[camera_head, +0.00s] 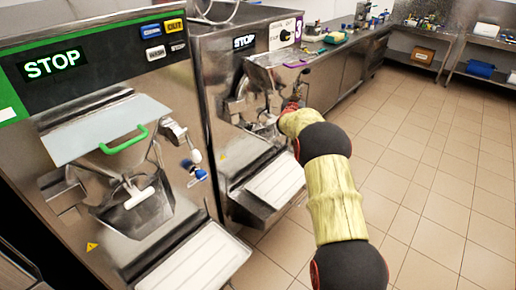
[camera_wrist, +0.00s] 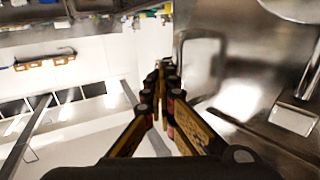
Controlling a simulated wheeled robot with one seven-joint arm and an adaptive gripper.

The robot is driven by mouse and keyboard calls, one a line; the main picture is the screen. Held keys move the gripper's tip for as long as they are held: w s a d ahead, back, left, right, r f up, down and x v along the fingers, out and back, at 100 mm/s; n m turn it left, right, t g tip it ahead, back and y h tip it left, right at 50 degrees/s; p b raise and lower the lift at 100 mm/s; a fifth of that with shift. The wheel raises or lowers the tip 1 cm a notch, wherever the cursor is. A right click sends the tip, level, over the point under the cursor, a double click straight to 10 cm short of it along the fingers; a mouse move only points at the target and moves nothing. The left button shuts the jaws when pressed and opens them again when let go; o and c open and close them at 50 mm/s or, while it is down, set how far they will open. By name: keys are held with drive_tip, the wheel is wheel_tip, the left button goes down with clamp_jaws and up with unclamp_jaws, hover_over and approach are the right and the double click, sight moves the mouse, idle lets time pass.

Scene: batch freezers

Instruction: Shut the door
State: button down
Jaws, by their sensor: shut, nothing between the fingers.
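Two steel batch freezers stand side by side. The left freezer (camera_head: 190,100) has a clear lid with a green handle (camera_head: 124,141) and a front door (camera_head: 135,200) with a white grip. The right freezer (camera_head: 222,75) has its front door mechanism (camera_head: 250,104) beside my gripper; I cannot tell how far that door stands open. My gripper (camera_head: 293,106) is at the right side of this front, small and partly hidden by my arm. In the wrist view my gripper (camera_wrist: 164,72) is shut and empty, with a steel surface (camera_wrist: 235,75) close on its right.
Each freezer has a tray shelf below its front, the left shelf (camera_head: 195,265) and the right shelf (camera_head: 275,180). A steel counter (camera_head: 345,62) with small items runs behind. The tiled floor (camera_head: 430,150) on the right is clear. Shelves (camera_head: 480,62) stand at the back right.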

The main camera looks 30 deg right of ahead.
sight(289, 89)
drive_tip(key=shift+w+a+n+t+y+b, duration=0.15)
drive_tip(key=shift+w+n+t+y, duration=0.15)
drive_tip(key=shift+w, duration=0.9)
drive_tip(key=shift+w+n+t+y+b, duration=0.1)
drive_tip(key=shift+w+n+t+y, duration=0.2)
drive_tip(key=shift+w, duration=0.95)
drive_tip(key=shift+w+a+n+t+y+b, duration=0.15)
drive_tip(key=shift+w+y, duration=0.25)
drive_tip(key=shift+w, duration=0.8)
drive_tip(key=shift+d, duration=0.1)
